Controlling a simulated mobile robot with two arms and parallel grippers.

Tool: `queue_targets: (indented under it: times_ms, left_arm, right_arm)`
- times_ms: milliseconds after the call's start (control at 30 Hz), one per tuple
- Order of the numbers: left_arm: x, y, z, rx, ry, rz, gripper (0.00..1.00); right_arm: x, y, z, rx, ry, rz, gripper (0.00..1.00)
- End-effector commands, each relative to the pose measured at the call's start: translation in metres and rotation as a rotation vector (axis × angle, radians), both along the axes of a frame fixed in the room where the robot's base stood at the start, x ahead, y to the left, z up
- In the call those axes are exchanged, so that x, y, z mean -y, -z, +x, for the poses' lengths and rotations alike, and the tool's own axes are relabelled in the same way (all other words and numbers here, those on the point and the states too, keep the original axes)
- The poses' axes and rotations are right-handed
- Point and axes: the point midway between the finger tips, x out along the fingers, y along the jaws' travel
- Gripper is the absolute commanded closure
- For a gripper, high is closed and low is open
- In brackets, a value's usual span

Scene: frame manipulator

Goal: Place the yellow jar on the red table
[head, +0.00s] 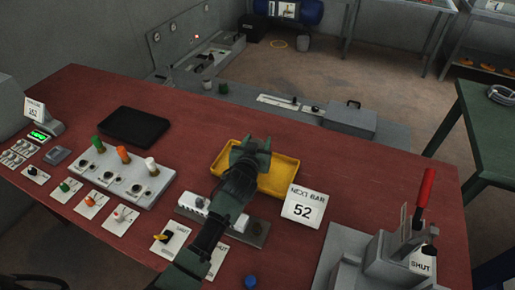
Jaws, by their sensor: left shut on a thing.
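My left gripper (251,148) is dark green and reaches over the far left part of a yellow tray (285,180). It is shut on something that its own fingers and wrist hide. I cannot make out a yellow jar, and cannot tell whether it is the thing in the grip. The red table (208,125) spans the middle of the view, and the tray rests on it. My right gripper is not in view.
A blue cap (250,282) is near the front.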

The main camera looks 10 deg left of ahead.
Motion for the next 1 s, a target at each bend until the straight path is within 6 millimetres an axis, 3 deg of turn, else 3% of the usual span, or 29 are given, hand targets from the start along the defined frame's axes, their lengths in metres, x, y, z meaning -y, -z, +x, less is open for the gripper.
queue_targets:
  times_ms: [100, 200, 567, 600, 633, 667, 1000]
  left_arm:
    - [-0.001, 0.02, 0.0, -0.003, -0.002, 0.001, 1.0]
    - [0.0, 0.029, 0.0, -0.001, -0.001, 0.0, 1.0]
    - [0.0, 0.032, 0.0, 0.001, 0.0, 0.0, 1.0]
    - [0.0, 0.032, 0.0, -0.001, 0.0, 0.0, 0.44]
    - [0.0, 0.032, 0.0, -0.001, 0.0, 0.0, 0.35]
    - [0.0, 0.032, 0.0, -0.001, 0.0, 0.0, 0.3]
    - [0.0, 0.03, 0.0, -0.001, -0.001, 0.0, 0.3]
  right_arm:
    - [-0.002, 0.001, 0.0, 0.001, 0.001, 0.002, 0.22]
    - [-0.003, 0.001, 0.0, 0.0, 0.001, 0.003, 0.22]
    - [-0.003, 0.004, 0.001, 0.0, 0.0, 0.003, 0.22]
    - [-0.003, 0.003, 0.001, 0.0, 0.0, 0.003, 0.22]
    - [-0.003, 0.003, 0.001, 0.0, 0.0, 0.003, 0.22]
    - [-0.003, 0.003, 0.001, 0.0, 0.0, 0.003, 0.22]
    - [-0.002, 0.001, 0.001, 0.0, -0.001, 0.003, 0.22]
